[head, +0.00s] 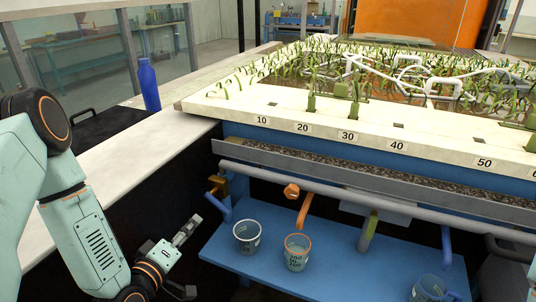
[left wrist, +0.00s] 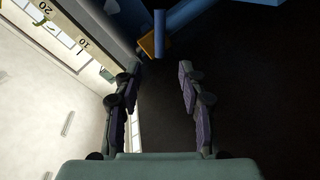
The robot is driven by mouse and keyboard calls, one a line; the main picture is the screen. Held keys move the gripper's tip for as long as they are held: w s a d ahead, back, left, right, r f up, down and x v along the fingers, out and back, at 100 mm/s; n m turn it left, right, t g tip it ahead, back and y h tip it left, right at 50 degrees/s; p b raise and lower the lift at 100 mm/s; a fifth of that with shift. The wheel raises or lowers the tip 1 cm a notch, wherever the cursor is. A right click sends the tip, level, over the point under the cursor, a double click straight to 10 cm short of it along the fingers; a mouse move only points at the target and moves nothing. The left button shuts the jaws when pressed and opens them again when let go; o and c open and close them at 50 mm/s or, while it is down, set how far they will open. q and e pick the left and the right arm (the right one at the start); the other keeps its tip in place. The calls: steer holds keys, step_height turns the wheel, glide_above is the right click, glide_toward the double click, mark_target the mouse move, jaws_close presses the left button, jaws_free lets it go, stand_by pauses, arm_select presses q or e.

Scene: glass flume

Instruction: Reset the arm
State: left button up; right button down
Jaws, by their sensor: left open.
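My left arm comes in from the left in the head view. Its left gripper (head: 187,262) is open, with its two fingers spread apart and nothing between them. It hangs over a dark area to the left of the blue shelf (head: 225,258), apart from the cups. In the left wrist view the two dark finger pads of the left gripper (left wrist: 160,72) stand apart over dark space. A blue pipe end (left wrist: 160,35) with a brass fitting (left wrist: 147,45) shows beyond them. My right gripper is not in view.
A grey pipe (head: 300,185) runs above, with an orange spout (head: 304,211). A blue bottle (head: 149,86) stands at the back left. The numbered flume edge (head: 330,122) is above.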

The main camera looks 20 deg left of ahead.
arm_select(q)
steer(key=s+d+f+m+g+h, duration=0.1)
steer(key=s+d+f+m+g, duration=0.4)
steer(key=s+f+g, duration=0.45)
steer(key=s+d+f+m+g, duration=0.2)
steer(key=s+d+m+g, duration=0.1)
steer(key=s, duration=0.5)
steer(key=s+d+f+m+g, duration=0.3)
steer(key=s, duration=0.6)
steer(key=shift+s+d+f+g, duration=0.2)
steer(key=shift+f+g, duration=0.1)
steer(key=shift+g, duration=0.05)
